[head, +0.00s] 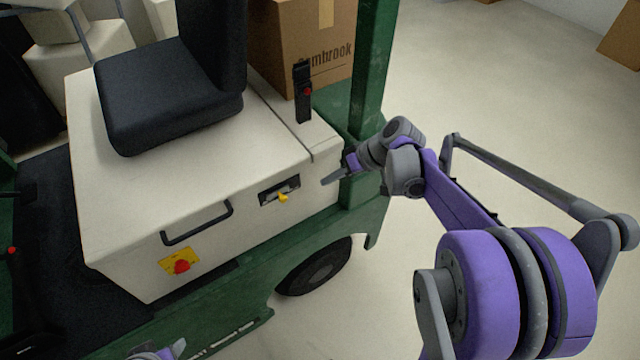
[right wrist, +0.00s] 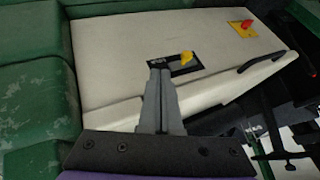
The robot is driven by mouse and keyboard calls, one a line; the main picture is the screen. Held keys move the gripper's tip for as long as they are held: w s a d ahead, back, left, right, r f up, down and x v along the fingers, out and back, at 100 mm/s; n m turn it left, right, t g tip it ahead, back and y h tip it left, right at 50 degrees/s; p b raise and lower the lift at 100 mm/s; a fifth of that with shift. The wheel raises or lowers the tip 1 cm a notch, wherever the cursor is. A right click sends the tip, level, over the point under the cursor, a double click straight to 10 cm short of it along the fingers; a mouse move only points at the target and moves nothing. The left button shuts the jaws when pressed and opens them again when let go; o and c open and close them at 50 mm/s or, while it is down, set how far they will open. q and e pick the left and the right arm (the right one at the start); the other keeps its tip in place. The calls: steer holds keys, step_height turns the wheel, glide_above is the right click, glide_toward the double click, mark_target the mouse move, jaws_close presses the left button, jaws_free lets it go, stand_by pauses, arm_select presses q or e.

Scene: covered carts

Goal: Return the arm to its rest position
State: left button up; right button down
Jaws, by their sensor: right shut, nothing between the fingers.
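My right gripper (head: 328,180) is shut and empty. It is in front of the white seat box of a green cart, to the right of a yellow key or knob (head: 283,197) set in a dark plate. In the right wrist view its closed fingers (right wrist: 159,72) point at the dark plate, with the yellow knob (right wrist: 187,57) just past them to the right. I cannot tell whether the fingertips touch the box. The right arm (head: 455,190) is purple and grey and reaches in from the right. A piece of my left gripper (head: 180,347) shows at the bottom edge, mostly cut off.
The cart has a black seat (head: 170,100), a black handle (head: 198,222), a red button on a yellow plate (head: 180,262), a green post (head: 372,70) and a dark lever (head: 303,95). A cardboard box (head: 300,40) sits behind.

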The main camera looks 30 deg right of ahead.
steer(key=shift+s+d+r, duration=0.25)
steer(key=shift+s+r, duration=0.05)
steer(key=shift+r, duration=0.15)
steer(key=s+a+f+h+p, duration=0.1)
steer(key=s+a+h, duration=0.1)
steer(key=s+a, duration=0.3)
steer(key=s+a+f+h, duration=0.1)
steer(key=s+a+h, duration=0.2)
steer(key=s, duration=1)
steer(key=a, duration=0.3)
steer(key=shift+a+m+h+p, duration=0.25)
steer(key=shift+m+h+p, duration=0.05)
steer(key=shift+p, duration=0.1)
